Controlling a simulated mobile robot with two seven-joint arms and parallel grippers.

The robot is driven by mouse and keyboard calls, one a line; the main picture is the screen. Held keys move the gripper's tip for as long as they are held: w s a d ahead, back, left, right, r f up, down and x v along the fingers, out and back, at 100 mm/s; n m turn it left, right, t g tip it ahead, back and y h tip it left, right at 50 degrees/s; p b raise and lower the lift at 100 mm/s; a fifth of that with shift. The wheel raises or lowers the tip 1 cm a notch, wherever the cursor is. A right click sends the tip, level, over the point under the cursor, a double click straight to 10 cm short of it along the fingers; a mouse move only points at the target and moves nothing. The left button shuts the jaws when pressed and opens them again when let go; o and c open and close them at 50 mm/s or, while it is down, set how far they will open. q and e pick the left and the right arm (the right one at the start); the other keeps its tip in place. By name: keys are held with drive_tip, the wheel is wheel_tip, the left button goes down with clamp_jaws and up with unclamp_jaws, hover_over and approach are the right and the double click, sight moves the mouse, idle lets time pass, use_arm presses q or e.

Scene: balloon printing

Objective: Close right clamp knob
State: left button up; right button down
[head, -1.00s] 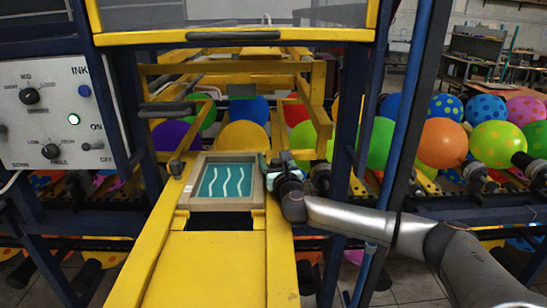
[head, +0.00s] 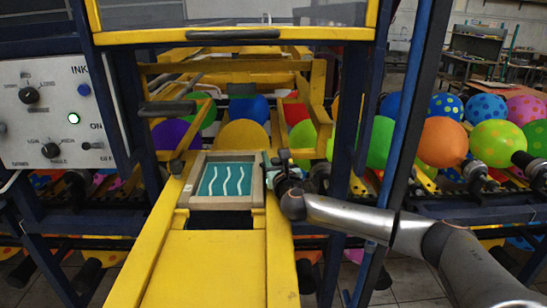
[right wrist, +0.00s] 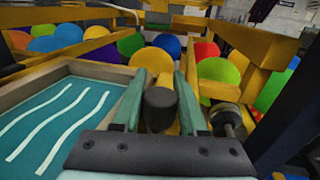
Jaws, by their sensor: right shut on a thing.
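The right clamp knob is a black cylinder on a yellow arm, in the middle of the right wrist view (right wrist: 160,108). It stands between the two green fingers of my right gripper (right wrist: 160,98), which is shut on it. In the head view my right gripper (head: 277,164) is at the right edge of the framed screen (head: 257,185), and partly hides the knob. The left clamp knob (head: 176,166) is at the frame's upper left. My left gripper is not in view.
Another dark knob-like part (right wrist: 226,118) is just right of my right fingers. A blue post (head: 398,150) rises close to my right arm. Balloons (head: 445,142) fill the back and right. A control panel (head: 55,115) with knobs stands at the left.

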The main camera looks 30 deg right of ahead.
drive_tip(key=shift+y, duration=0.3)
drive_tip(key=shift+a+f+n+t+y, duration=0.1)
drive_tip(key=shift+a+n+t+y, duration=0.1)
drive_tip(key=shift+n+y, duration=0.35)
drive_tip(key=shift+a+n+t+y, duration=0.1)
drive_tip(key=shift+n+t+y, duration=0.1)
drive_tip(key=shift+n+y, duration=0.35)
drive_tip(key=y, duration=0.1)
drive_tip(key=n+y+b, duration=0.2)
drive_tip(key=y, duration=0.1)
drive_tip(key=shift+a+f, duration=0.1)
drive_tip(key=shift+a, duration=0.15)
drive_tip(key=n+y+b, duration=0.1)
drive_tip(key=y, duration=0.1)
drive_tip(key=n+y+b, duration=0.2)
drive_tip(key=shift+a+g+y, duration=0.3)
drive_tip(key=shift+a, duration=0.1)
drive_tip(key=shift+a+n+g+y+b, duration=0.2)
drive_tip(key=shift+n+y+b, duration=0.25)
drive_tip(key=shift+y+b, duration=0.15)
drive_tip(key=shift+a+n+g+y+b, duration=0.1)
drive_tip(key=shift+n+g+y+b, duration=0.1)
drive_tip(key=shift+n+y+b, duration=0.35)
drive_tip(key=shift+s, duration=0.1)
drive_tip(key=shift+a, duration=0.1)
drive_tip(key=shift+c, duration=2.2)
unclamp_jaws()
drive_tip(key=shift+r, duration=0.2)
